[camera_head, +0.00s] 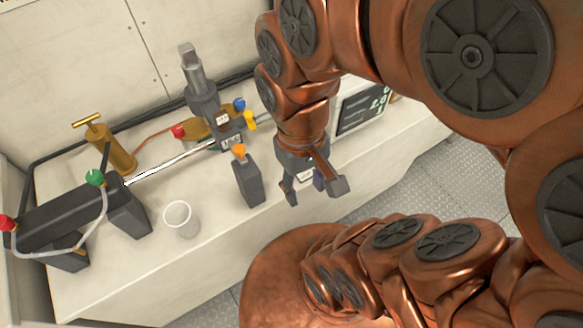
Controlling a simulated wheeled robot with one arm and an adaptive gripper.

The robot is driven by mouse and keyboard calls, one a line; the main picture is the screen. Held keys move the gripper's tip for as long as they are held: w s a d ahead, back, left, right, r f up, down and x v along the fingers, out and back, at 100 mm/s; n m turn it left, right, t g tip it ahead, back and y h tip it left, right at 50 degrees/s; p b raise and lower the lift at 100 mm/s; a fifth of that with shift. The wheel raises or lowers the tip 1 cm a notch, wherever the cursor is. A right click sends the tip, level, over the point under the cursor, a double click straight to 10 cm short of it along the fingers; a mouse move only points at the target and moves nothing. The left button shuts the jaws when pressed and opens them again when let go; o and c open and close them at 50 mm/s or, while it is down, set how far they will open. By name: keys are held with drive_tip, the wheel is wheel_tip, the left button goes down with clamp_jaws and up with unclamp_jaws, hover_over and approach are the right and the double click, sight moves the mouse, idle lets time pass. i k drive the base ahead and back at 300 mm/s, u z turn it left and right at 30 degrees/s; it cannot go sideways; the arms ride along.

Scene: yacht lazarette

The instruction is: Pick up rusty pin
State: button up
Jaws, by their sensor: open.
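I cannot clearly make out a rusty pin in the head view; it may be hidden or too small to tell. My gripper (314,192) points down near the front edge of the white bench, with its fingers spread apart. A small dark bluish piece (319,180) shows between the fingers; I cannot tell what it is. A dark grey upright block (248,182) with an orange knob (238,151) stands just left of my gripper, apart from it. My arm covers part of the bench behind the gripper.
The white bench (225,255) holds a white cup (180,218), a brass hand pump (108,145), a grey cylinder mechanism (200,90) with coloured knobs, a metal rod (170,163) and a dark screen (362,108). Bare bench lies front left. Metal floor (415,190) is to the right.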

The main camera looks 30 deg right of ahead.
sight(221, 118)
drive_tip(key=u, duration=0.2)
drive_tip(key=k, duration=1.3)
drive_tip(key=u, duration=1.4)
drive_tip(key=i, duration=1.3)
drive_tip(key=z, duration=0.95)
